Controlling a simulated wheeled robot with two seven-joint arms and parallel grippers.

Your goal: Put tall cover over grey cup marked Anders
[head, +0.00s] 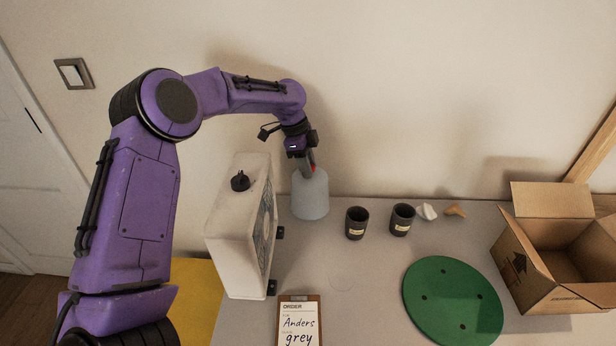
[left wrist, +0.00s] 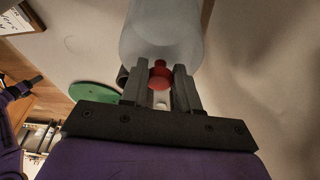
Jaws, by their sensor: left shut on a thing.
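My left gripper (head: 309,165) is shut on the red knob of the tall cover (head: 310,196), a pale grey bell shape. It hangs upright or stands at the back of the table, right of the white box-like thing; I cannot tell if it touches the table. In the left wrist view the red knob (left wrist: 160,75) sits between the fingers, with the cover (left wrist: 165,30) beyond. Two dark grey cups with small labels, a left cup (head: 356,223) and a right cup (head: 402,219), stand right of the cover. Their label writing is too small to read. My right gripper does not show.
A white upright block (head: 232,230) stands left of the cover. A clipboard (head: 299,322) reads "Anders" and "grey". White and tan pieces (head: 427,212) lie right of the cups.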

